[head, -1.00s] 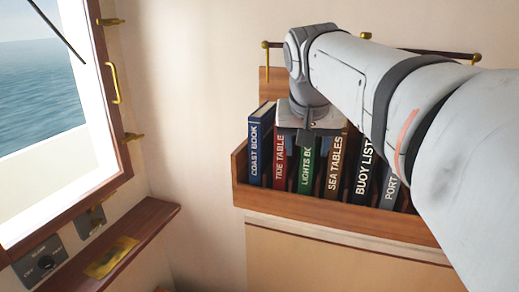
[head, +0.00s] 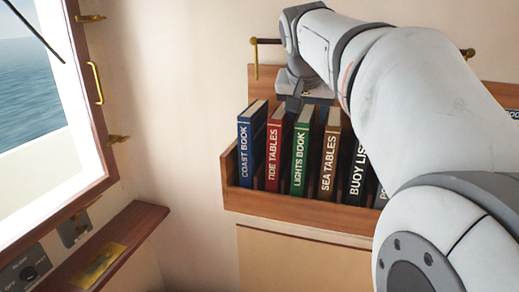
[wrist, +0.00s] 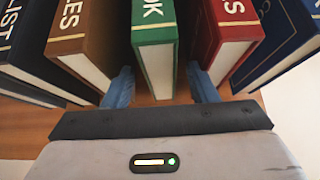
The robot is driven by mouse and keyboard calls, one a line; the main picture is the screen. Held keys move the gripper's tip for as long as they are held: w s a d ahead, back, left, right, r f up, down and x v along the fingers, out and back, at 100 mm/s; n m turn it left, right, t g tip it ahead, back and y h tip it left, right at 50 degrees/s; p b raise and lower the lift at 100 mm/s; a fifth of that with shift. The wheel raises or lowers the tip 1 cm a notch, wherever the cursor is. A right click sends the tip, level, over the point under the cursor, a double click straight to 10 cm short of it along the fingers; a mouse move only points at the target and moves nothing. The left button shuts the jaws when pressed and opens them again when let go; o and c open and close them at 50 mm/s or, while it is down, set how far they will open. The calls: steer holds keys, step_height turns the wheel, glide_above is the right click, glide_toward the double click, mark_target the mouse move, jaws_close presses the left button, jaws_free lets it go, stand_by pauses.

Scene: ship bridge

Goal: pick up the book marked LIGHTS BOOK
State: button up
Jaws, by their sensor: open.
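The green LIGHTS BOOK (head: 301,160) stands upright in a wooden rack, its white lettering facing me, between the red TIDE TABLES (head: 273,155) and the brown SEA TABLES (head: 329,160). My gripper (head: 297,104) is over the tops of the books, above the green one; its fingers are mostly hidden in the head view. In the wrist view my gripper (wrist: 160,80) is open, with one blue finger on each side of the top of the green book (wrist: 154,50). I cannot tell whether the fingers touch it or how deep they reach.
The blue COAST BOOK (head: 250,150) stands at the left end of the row. The black BUOY LIST (head: 356,175) stands to the right, partly behind my arm. The rack (head: 290,207) has a low front lip. A brass-ended rail (head: 266,41) runs behind. A window and ledge (head: 125,235) lie left.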

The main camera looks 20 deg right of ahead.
steer(key=x, duration=0.3)
steer(key=shift+s+f, duration=0.1)
steer(key=shift+f, duration=0.25)
steer(key=shift+w+f, duration=0.1)
steer(key=shift+w, duration=0.2)
steer(key=c, duration=0.5)
steer(key=shift+s, duration=0.15)
steer(key=shift+c, duration=1.3)
jaws_close()
